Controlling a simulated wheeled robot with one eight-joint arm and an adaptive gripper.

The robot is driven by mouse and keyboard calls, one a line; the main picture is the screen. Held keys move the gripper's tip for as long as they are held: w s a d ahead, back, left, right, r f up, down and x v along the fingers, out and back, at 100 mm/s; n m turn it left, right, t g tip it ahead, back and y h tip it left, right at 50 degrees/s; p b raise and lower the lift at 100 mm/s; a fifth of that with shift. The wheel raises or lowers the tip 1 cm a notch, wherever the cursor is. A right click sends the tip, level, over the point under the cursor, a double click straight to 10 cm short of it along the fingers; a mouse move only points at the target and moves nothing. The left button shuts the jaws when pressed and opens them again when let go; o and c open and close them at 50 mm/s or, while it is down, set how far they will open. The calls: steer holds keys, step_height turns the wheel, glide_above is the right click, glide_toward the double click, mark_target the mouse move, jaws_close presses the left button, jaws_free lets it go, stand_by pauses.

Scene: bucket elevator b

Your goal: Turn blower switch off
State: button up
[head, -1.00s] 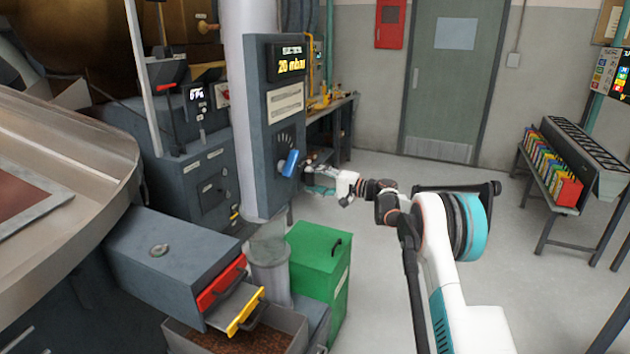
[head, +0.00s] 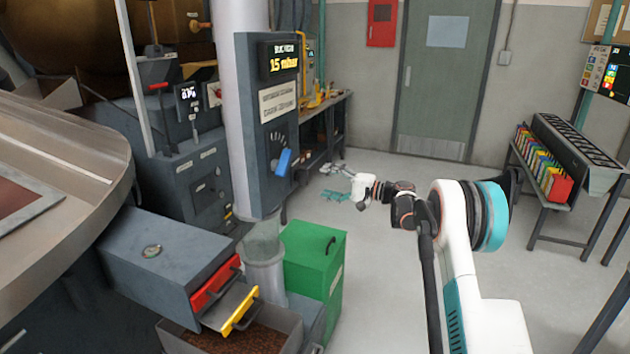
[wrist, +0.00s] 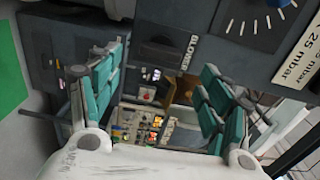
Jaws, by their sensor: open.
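The grey blower panel (head: 268,190) stands on the light column in the head view, with a blue lever (head: 284,161) below a dial scale. In the wrist view its face fills the top, with a "BLOWER" label (wrist: 189,52) and a dark part (wrist: 160,52) beside it; I cannot tell this part's setting. My gripper (head: 340,183) is to the right of the panel in the head view, apart from the lever. Its teal fingers are spread and empty in the wrist view (wrist: 160,100).
The panel's yellow display (head: 283,62) reads about 15 mbar. A green bin (head: 312,262) and a box with red and yellow handles (head: 165,265) stand below. A workbench (head: 330,101) is behind. The floor toward the door (head: 440,90) is clear.

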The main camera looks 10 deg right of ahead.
steer(key=shift+v, duration=2.2)
steer(key=s+a+r+n+g+h, duration=0.1)
steer(key=s+a+r+g+h, duration=0.1)
steer(key=s+a+r+h, duration=0.4)
steer(key=s+a+r+n+g+h+p, duration=0.1)
steer(key=s+a+r+h, duration=0.15)
steer(key=s, duration=0.65)
steer(key=s+a+r+n+h, duration=0.15)
steer(key=s+a+r, duration=0.25)
steer(key=s, duration=0.5)
steer(key=s+f+n+h, duration=0.1)
steer(key=s+n+h, duration=0.2)
steer(key=s, duration=1.3)
steer(key=s+d+f+h+b, duration=0.1)
steer(key=s+d+f, duration=0.1)
steer(key=s+f, duration=0.7)
steer(key=s, duration=0.4)
steer(key=shift+s+d+h, duration=0.15)
steer(key=shift+d+h, duration=0.05)
steer(key=shift+h, duration=0.1)
